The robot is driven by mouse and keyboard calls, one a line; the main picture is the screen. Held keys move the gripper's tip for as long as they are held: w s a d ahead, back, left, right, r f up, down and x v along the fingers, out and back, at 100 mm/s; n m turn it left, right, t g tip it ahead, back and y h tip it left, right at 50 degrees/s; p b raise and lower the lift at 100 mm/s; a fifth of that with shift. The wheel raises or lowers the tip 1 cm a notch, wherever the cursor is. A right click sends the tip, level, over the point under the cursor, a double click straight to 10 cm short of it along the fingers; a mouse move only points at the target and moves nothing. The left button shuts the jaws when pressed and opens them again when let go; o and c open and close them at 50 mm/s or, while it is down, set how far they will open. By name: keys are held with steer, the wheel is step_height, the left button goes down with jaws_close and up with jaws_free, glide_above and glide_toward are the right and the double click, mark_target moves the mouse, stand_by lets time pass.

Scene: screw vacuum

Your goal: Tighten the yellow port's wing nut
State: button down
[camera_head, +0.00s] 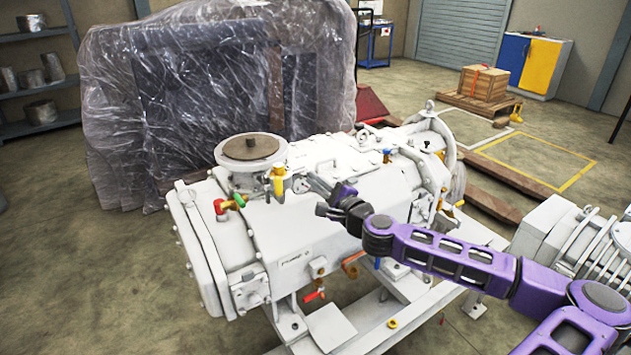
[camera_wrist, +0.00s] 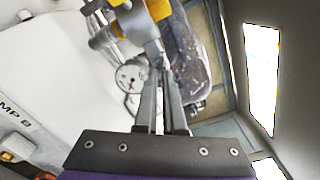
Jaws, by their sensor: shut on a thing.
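The yellow port (camera_head: 279,183) stands on the white vacuum machine (camera_head: 305,232), just right of the round flange on top. In the wrist view its yellow parts (camera_wrist: 138,18) show at the top, close beyond my fingertips. My gripper (camera_head: 308,182) reaches in from the right beside the port. In the wrist view my gripper (camera_wrist: 160,72) has its two long grey fingers close together. They are shut on a grey metal piece below the yellow parts, which appears to be the wing nut (camera_wrist: 147,46). The fingertips partly hide it, and the head view is too small to show it.
A green and red valve (camera_head: 230,205) sits left of the yellow port. The round flange (camera_head: 251,148) rises behind it. A plastic-wrapped crate (camera_head: 200,80) stands behind the machine. A finned grey motor (camera_head: 575,245) is at the right. Open floor lies at the left.

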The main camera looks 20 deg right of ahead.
steer(key=c, duration=1)
jaws_free()
steer(key=s+d+p, duration=0.3)
steer(key=s+p, duration=0.1)
steer(key=s, duration=1.3)
steer(key=shift+d, duration=0.15)
